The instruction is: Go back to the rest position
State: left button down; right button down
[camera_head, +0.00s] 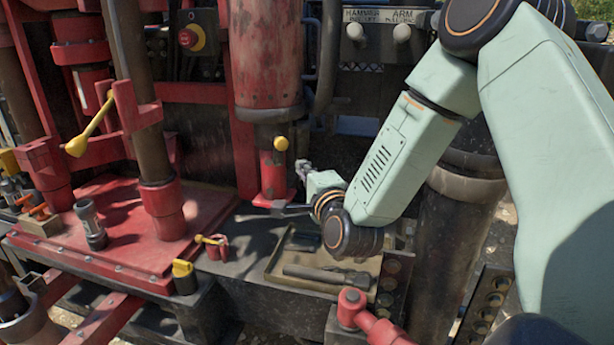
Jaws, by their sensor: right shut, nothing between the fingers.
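My right arm comes in from the upper right and bends down to its wrist in the middle of the view. My right gripper (285,209) is small and dark, partly hidden by the wrist. It is shut and holds nothing. It is in front of the foot of the red cylinder (268,60), above the back left of the shallow tray (328,287). I cannot tell whether it touches the cylinder's foot. My left gripper is not in view.
A dark flashlight-like tool (325,274) lies in the tray. A red platform (115,235) with posts and a yellow-handled lever (90,127) fills the left. A red-capped joint (352,300) stands in front of the tray. A dark upright pipe (455,240) stands behind my right arm.

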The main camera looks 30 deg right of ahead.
jog(key=shift+s+a, duration=0.35)
jog(key=shift+s, duration=0.05)
jog(key=shift+d+f, duration=0.1)
jog(key=shift+d, duration=0.05)
jog(key=shift+s, duration=0.15)
